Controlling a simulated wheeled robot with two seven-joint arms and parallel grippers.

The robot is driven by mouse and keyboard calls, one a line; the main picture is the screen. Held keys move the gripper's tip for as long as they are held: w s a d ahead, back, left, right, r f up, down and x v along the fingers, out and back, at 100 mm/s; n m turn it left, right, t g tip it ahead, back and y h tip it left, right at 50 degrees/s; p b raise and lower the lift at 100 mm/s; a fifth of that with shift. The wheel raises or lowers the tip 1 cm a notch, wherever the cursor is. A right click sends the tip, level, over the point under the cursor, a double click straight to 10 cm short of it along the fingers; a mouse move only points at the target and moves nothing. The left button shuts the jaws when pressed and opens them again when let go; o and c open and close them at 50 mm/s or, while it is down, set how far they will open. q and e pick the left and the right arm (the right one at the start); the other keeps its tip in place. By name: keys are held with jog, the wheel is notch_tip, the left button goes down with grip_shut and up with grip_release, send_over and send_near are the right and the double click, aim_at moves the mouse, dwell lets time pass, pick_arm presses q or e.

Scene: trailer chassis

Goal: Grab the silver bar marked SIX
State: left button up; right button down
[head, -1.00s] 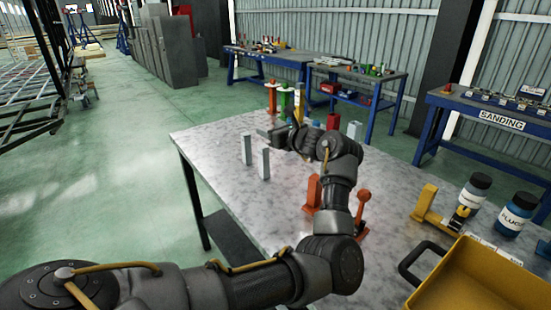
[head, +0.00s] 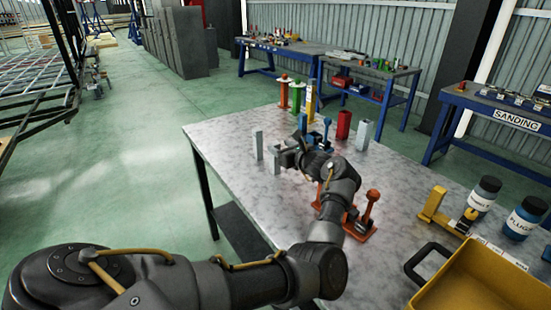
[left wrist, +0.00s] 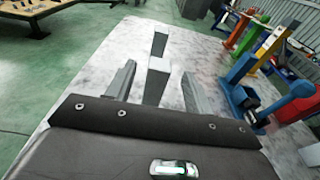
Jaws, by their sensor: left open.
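Two upright silver bars stand near the left edge of the grey table (head: 226,130): a farther bar (head: 257,144) and a nearer bar (head: 275,161). Any SIX marking on them is not readable. My left gripper (head: 284,156) is open, low over the table, right beside the nearer bar. In the left wrist view, that nearer bar (left wrist: 157,82) stands between the two open fingers, with visible gaps on both sides. The farther bar (left wrist: 160,43) stands beyond it. A third silver-grey bar (head: 363,134) stands at the back right of the table. My right gripper is not in view.
Orange clamps (head: 361,219), bottles (head: 481,197) and a yellow bin (head: 482,282) are on the right. The table's left front is clear.

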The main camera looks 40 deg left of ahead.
aim_at(272, 142)
pick_arm(q)
jog(key=p+x, duration=0.1)
jog(key=x, duration=0.4)
jog(key=shift+a, duration=0.35)
jog(key=shift+c, duration=0.4)
grip_shut()
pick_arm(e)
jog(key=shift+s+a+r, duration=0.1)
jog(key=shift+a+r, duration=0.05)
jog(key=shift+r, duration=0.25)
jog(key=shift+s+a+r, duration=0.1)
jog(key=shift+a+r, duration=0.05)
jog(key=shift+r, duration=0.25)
